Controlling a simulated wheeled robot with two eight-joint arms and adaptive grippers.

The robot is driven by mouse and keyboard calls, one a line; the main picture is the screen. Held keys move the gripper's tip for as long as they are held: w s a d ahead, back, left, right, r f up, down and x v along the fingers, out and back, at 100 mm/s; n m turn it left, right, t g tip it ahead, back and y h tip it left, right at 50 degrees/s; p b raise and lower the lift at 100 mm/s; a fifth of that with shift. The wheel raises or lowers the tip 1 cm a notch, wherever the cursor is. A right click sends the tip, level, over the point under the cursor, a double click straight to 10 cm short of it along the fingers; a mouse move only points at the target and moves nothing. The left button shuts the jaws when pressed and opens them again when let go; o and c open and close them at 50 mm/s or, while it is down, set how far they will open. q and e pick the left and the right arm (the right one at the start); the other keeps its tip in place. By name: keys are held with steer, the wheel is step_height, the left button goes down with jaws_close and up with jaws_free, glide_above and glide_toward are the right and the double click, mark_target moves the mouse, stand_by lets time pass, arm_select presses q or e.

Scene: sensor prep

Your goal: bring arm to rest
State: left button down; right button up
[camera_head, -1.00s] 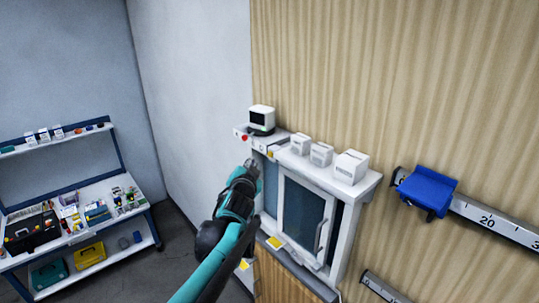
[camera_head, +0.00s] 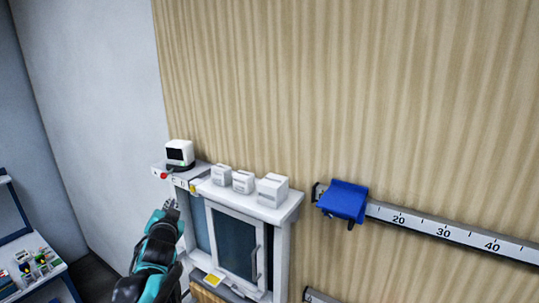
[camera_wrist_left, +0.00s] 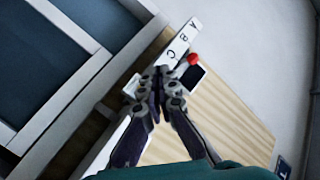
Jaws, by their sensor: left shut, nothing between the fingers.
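My left gripper (camera_head: 168,209) comes in from the lower left in the head view, in front of the left side of the white cabinet (camera_head: 285,215). It is shut and empty. In the left wrist view its fingers (camera_wrist_left: 160,75) meet at the tips, with a lettered strip (camera_wrist_left: 184,38) and a red knob (camera_wrist_left: 193,59) beyond them. I cannot tell whether the fingertips touch anything there. My right gripper is not in view.
A small white device (camera_head: 180,152) stands on a shelf at the cabinet's left. Several white boxes, one at the right (camera_head: 272,189), stand on the cabinet top. A blue block (camera_head: 343,200) sits on a ruler rail (camera_head: 450,229). A workbench (camera_head: 45,262) is at the far left.

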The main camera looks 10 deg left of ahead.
arm_select(q)
steer(key=s+d+f+n+g+h+b, duration=0.1)
steer(key=s+d+f+g+h+b, duration=0.1)
steer(key=s+d+f+b, duration=0.5)
steer(key=s+d+f+n+g+h+b, duration=0.1)
steer(key=s+d+f+b, duration=0.6)
steer(key=f+b, duration=0.8)
steer(key=s+d+f+g+h+b, duration=0.3)
steer(key=s+d+f+b, duration=0.4)
steer(key=f, duration=2.4)
steer(key=s+g+b, duration=0.1)
steer(key=s+b, duration=0.4)
steer(key=shift+s+d+f+n+g, duration=0.2)
steer(key=shift+n+g, duration=0.2)
